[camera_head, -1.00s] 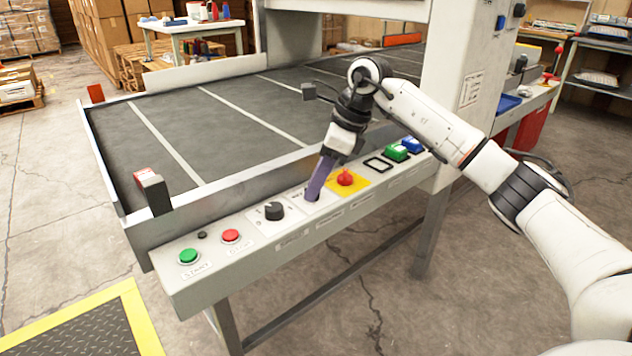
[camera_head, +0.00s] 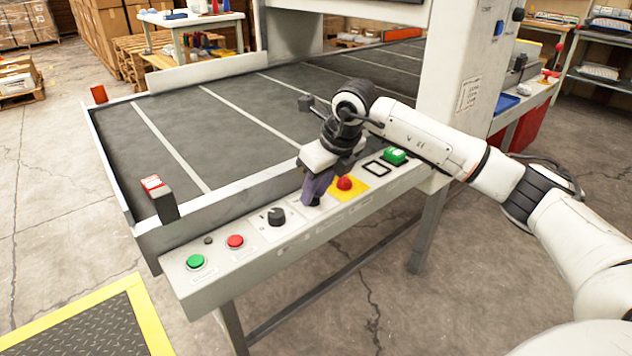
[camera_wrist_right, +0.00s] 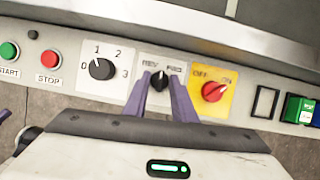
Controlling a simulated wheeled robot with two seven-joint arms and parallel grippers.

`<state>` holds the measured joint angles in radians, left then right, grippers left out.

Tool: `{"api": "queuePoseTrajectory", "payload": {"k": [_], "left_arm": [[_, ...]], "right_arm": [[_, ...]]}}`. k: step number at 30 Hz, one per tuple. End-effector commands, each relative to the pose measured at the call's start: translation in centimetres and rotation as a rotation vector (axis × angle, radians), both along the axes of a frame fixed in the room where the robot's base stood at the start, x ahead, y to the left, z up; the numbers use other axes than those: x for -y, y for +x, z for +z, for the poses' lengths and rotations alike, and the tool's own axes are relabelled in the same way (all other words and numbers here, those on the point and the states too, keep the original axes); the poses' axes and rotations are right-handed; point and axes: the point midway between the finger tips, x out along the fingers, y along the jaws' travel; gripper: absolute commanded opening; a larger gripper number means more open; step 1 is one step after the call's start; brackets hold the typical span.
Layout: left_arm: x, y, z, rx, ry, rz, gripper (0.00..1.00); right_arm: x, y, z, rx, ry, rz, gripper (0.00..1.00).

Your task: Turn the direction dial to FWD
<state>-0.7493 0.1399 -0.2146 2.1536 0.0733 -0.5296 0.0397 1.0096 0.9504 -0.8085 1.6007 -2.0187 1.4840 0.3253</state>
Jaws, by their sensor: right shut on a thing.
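The direction dial (camera_wrist_right: 158,82) is a small black knob on a white plate marked REV on the left and FWD on the right. Its pointer seems to stand roughly upright, between the two marks; the exact angle is hard to tell. My right gripper (camera_wrist_right: 160,88) has its purple fingers on either side of the knob and is shut on it. In the head view my right gripper (camera_head: 311,200) reaches down to the panel and hides the dial.
On the panel, the numbered black dial (camera_wrist_right: 102,68) is left of the direction dial, with red STOP (camera_wrist_right: 50,59) and green START (camera_wrist_right: 9,50) buttons beyond. The red OFF/ON switch (camera_wrist_right: 214,91) is close on the right. The conveyor's raised edge (camera_head: 230,200) runs behind.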

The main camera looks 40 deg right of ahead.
Motion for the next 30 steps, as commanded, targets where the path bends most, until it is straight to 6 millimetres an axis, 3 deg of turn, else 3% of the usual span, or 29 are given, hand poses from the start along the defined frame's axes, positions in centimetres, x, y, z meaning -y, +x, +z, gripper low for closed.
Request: {"api": "queuePoseTrajectory", "payload": {"k": [18,30], "left_arm": [[-0.21,-0.12,0.85,-0.015,0.024,-0.013,0.0],[-0.3,-0.23,0.59,-0.024,0.032,-0.015,0.0]], "right_arm": [[-0.5,0.17,0.22,0.003,0.001,-0.553,0.02],[-0.56,0.24,0.15,0.003,0.002,-0.747,0.02]]}}
